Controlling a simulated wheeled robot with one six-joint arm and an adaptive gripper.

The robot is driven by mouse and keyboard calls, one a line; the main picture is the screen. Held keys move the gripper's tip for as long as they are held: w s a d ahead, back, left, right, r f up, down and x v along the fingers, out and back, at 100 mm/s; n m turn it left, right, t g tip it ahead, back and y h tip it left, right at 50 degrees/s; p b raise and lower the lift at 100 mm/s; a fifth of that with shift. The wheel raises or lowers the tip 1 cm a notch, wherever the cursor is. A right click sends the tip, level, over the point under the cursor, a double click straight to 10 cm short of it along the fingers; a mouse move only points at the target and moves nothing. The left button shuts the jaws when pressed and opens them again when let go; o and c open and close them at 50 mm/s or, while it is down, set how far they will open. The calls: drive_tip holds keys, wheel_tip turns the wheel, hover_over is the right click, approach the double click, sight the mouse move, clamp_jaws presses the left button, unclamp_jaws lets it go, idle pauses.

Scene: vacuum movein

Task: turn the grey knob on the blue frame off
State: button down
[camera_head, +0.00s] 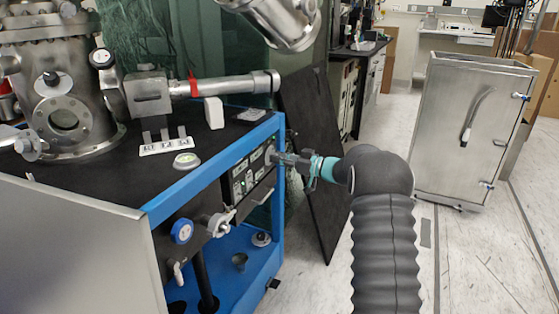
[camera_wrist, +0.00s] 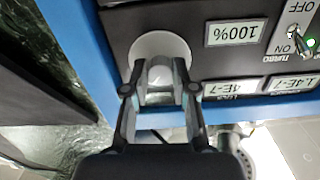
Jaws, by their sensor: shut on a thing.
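The grey knob (camera_wrist: 160,75) sits on a round light-grey disc at the corner of the dark panel (camera_wrist: 195,60), beside the blue frame (camera_wrist: 80,50). In the wrist view my gripper (camera_wrist: 160,94) has a fingertip on each side of the knob's grip and is shut on it. In the head view my gripper (camera_head: 280,158) reaches in from the right to the panel's far right end, by the blue frame post (camera_head: 280,195). The gripper hides most of the knob there. The knob's pointer and any marks around it cannot be made out.
A toggle switch (camera_wrist: 296,38) with OFF and ON labels and a 100% label (camera_wrist: 232,33) are near the knob. A blue round knob (camera_head: 182,231) and a valve handle (camera_head: 220,223) stick out lower left. A dark board (camera_head: 318,170) leans behind my gripper.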

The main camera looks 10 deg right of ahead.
drive_tip(key=shift+n+b, duration=5.3)
drive_tip(key=shift+n, duration=2.9)
drive_tip(key=c, duration=0.9)
unclamp_jaws()
drive_tip(key=shift+c, duration=0.2)
drive_tip(key=shift+s, duration=0.1)
drive_tip(key=v, duration=1.2)
